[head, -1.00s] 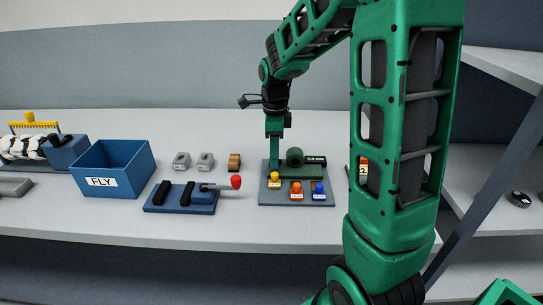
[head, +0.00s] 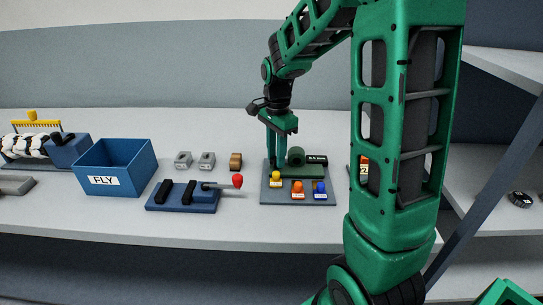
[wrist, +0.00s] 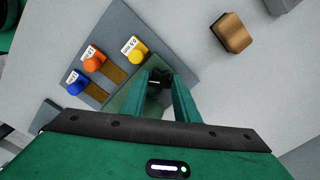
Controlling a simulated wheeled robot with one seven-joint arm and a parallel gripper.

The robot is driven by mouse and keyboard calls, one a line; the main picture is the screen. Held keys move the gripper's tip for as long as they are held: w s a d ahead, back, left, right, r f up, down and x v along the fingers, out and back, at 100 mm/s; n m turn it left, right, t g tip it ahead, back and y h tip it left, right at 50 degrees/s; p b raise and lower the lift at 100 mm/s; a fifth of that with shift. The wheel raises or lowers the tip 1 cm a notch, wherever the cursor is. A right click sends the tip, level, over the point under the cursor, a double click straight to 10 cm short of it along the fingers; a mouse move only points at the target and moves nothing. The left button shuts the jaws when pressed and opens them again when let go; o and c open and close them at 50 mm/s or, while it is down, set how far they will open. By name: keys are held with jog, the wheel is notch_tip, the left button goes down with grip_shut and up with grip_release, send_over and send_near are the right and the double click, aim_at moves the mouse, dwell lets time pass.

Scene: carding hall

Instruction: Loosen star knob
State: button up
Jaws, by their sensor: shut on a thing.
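The dark star knob (wrist: 160,77) shows in the wrist view between my fingertips. My gripper (wrist: 164,82) is shut on it, one finger on each side. In the head view my gripper (head: 276,163) points straight down at the back left of a grey plate (head: 265,198). The knob is hidden behind the fingers there. A green block with a round green part (head: 296,156) stands just right of my fingers.
Left of the plate is a blue fixture (head: 180,204) with a red-tipped lever (head: 237,181). A blue FLY bin (head: 115,180) is further left. Bare table lies behind the plate.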

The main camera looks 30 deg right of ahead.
jog(key=n, duration=0.3)
jog(key=shift+w+d+r+n, duration=0.15)
jog(key=shift+w+d+n, duration=0.1)
jog(key=shift+n, duration=0.15)
jog(key=n, duration=0.3)
jog(key=shift+a+n, duration=0.15)
jog(key=shift+n, duration=0.15)
jog(key=n, duration=0.3)
jog(key=shift+n, duration=0.3)
jog(key=n, duration=0.3)
jog(key=shift+n, duration=0.3)
jog(key=n, duration=0.3)
jog(key=shift+n, duration=0.3)
jog(key=n, duration=0.3)
jog(key=shift+n, duration=0.4)
jog(key=n, duration=0.4)
jog(key=shift+n, duration=1.2)
